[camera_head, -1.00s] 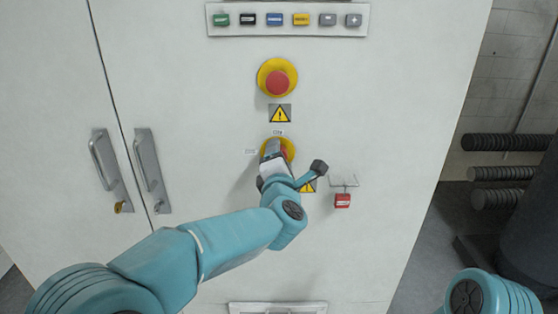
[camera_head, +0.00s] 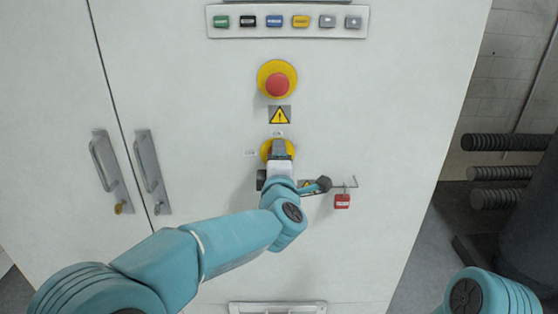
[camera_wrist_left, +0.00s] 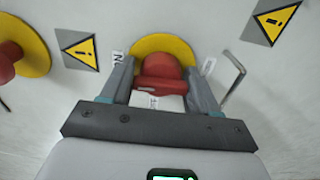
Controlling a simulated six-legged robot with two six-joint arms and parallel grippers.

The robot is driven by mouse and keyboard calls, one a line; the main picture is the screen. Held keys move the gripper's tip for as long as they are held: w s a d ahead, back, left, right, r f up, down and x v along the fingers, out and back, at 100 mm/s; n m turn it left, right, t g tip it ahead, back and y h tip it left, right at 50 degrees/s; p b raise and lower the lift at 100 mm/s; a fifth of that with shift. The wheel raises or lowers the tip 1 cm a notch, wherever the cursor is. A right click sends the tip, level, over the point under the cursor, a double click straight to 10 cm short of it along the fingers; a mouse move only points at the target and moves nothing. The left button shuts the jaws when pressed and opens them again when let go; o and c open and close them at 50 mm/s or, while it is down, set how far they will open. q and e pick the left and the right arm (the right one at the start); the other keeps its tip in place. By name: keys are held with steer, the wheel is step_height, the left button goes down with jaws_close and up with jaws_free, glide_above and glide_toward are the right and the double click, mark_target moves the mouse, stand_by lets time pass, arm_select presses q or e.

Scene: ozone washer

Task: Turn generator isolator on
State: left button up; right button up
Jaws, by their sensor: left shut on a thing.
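The generator isolator is a red rotary handle (camera_wrist_left: 158,78) on a yellow round plate (camera_wrist_left: 165,45), on the front of a white cabinet. In the head view its yellow plate (camera_head: 266,147) shows around my gripper, which hides most of the handle. Small labels sit above and left of the plate; a partly hidden one (camera_wrist_left: 118,58) shows in the wrist view. My left gripper (camera_head: 279,154) is at the isolator. In the wrist view its two fingers (camera_wrist_left: 160,82) stand on either side of the red handle, shut on it. My right gripper is out of view.
A red emergency stop button (camera_head: 277,84) on a yellow disc is above the isolator, with a warning sign (camera_head: 279,115) between. A red padlock (camera_head: 342,201) hangs from a bracket at right. Door handles (camera_head: 105,163) are at left, and a button row (camera_head: 287,20) is on top.

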arm_select(q)
steer(key=shift+d, duration=0.1)
steer(key=o, duration=0.8)
steer(key=shift+d, duration=0.1)
steer(key=shift+o, duration=0.2)
steer(key=shift+s+f, duration=0.1)
steer(key=shift+s, duration=0.25)
steer(key=s+b, duration=0.4)
steer(key=s, duration=1.1)
steer(key=shift+s, duration=0.35)
